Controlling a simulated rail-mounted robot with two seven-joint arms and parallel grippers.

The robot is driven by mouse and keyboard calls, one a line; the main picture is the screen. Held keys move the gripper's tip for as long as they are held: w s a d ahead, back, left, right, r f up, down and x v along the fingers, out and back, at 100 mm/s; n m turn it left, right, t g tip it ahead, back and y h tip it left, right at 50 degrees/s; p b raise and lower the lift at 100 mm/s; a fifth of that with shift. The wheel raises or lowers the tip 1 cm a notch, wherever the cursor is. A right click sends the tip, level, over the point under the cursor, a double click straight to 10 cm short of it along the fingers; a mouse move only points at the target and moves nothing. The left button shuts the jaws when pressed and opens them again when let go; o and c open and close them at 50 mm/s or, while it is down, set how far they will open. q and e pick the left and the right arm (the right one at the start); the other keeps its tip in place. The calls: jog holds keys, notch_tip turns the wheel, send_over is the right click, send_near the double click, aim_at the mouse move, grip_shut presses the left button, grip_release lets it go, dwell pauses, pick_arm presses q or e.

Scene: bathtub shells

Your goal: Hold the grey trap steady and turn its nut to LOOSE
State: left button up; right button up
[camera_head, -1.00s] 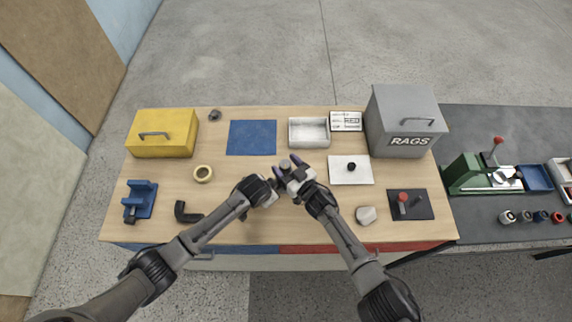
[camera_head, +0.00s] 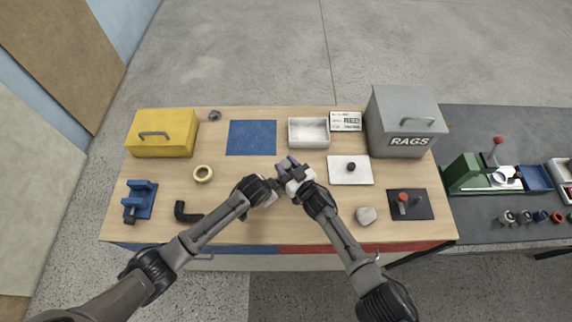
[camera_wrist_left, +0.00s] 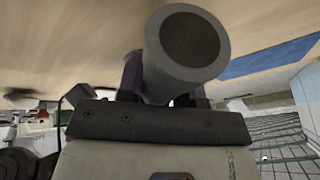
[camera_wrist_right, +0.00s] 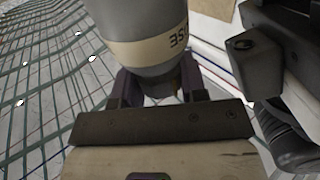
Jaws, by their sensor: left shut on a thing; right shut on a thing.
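The grey trap (camera_wrist_left: 190,50) shows in the left wrist view as a thick grey cylinder with a dark round end. My left gripper (camera_head: 277,183) is shut on it. In the right wrist view my right gripper (camera_wrist_right: 158,88) is shut on a grey round part (camera_wrist_right: 145,15), which I take for the nut end. A cream band (camera_wrist_right: 150,50) on it carries dark letters, partly cut off, that seem to end in "SE". In the head view the two grippers meet above the table middle, the right one (camera_head: 288,164) slightly farther back. They hide most of the trap there.
A yellow box (camera_head: 163,145) and grey RAGS bin (camera_head: 403,135) stand at the back corners. A black elbow (camera_head: 187,212) lies front left.

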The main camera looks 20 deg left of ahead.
jog(key=shift+s+a+m+t+h, duration=0.1)
jog(key=shift+m+t+h, duration=0.45)
jog(key=shift+t, duration=0.25)
jog(key=o, duration=0.9)
jog(key=shift+o, duration=0.2)
jog(key=v, duration=1.2)
